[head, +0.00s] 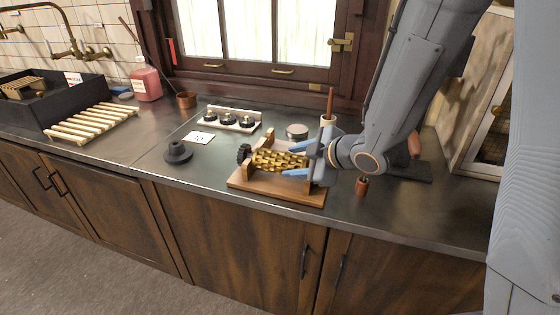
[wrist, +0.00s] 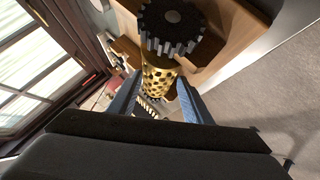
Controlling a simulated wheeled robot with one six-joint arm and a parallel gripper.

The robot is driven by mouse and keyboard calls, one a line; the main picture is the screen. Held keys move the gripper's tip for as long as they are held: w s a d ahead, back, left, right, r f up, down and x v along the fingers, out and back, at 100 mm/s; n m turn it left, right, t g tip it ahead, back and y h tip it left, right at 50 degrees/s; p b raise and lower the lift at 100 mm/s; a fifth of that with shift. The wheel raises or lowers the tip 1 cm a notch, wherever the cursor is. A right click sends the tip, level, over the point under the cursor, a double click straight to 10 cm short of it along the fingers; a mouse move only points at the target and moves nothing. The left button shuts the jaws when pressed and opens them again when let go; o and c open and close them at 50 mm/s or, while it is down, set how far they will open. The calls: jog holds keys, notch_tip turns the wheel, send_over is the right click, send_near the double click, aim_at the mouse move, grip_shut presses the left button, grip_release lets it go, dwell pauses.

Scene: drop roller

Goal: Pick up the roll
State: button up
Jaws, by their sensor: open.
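The roll (head: 268,158) is a gold, patterned cylinder with a dark toothed gear (head: 244,152) at its left end. It lies across a wooden stand (head: 240,180) on the counter. My gripper (head: 288,160) comes in from the right with its blue fingers open, one on the far side of the roll and one on the near side. In the wrist view the roll (wrist: 160,82) shows between the two fingertips, with the gear at the top (wrist: 170,28). I cannot tell whether either finger touches it. My wrist hides the roll's right end in the head view.
A dark round piece (head: 178,152) stands left of the stand, near a white card (head: 198,137). A rack with black knobs (head: 232,119) and a round tin (head: 297,131) are behind. A small brown peg (head: 362,186) stands to the right. The counter's front edge is close.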

aim_at(281, 161)
jog(key=shift+w+a+f, duration=0.25)
jog(key=shift+w+f, duration=0.2)
jog(key=shift+w, duration=0.1)
jog(key=shift+a+p+x, duration=0.25)
jog(key=shift+p+x, duration=0.4)
jog(key=shift+x, duration=1.8)
jog(key=shift+s+r, duration=0.1)
jog(key=shift+c, duration=0.3)
grip_shut()
jog(key=shift+r, duration=0.1)
